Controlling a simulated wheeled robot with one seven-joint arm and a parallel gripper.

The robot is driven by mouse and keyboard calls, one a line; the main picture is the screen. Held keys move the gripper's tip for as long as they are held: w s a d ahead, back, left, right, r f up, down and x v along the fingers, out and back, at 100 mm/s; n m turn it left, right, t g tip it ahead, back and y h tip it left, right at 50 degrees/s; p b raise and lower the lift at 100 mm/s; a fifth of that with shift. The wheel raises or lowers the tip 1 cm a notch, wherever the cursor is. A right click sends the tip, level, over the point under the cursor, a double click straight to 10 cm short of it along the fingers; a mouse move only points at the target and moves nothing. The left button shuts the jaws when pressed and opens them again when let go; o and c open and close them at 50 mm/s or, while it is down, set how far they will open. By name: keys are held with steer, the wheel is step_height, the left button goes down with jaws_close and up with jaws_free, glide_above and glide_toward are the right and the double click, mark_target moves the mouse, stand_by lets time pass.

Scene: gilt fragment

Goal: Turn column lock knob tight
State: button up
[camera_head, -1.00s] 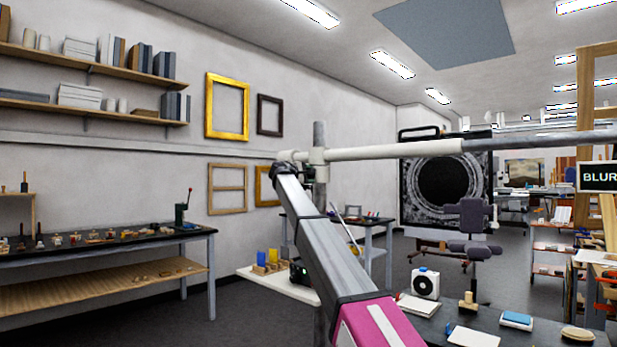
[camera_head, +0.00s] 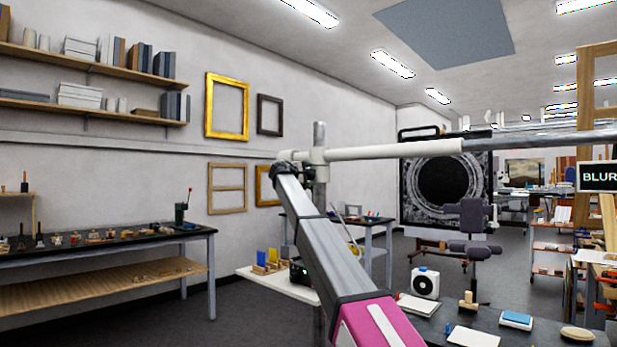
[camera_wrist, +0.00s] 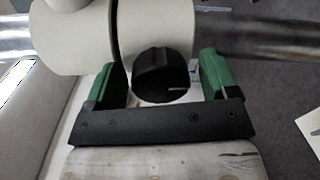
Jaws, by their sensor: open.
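In the wrist view a round black knob (camera_wrist: 161,75) with a white line mark stands at the white clamp collar (camera_wrist: 150,30) on the metal column. The white mark lies roughly level, toward the right of the knob's face. My gripper (camera_wrist: 160,82) is open, with one green finger on each side of the knob. Gaps show between the knob and both fingers. In the head view the column (camera_head: 319,140) stands upright behind my arm, with a white crossbar (camera_head: 390,150) joined to it.
A white shelf (camera_head: 262,281) with blue and yellow items sits low beside the column. A dark table (camera_head: 540,335) with a pad and small tools is at the front right. A long workbench (camera_head: 100,250) stands along the left wall. Open floor lies between.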

steer(key=v, duration=1)
steer(key=shift+s+a, duration=0.2)
steer(key=shift+s, duration=0.1)
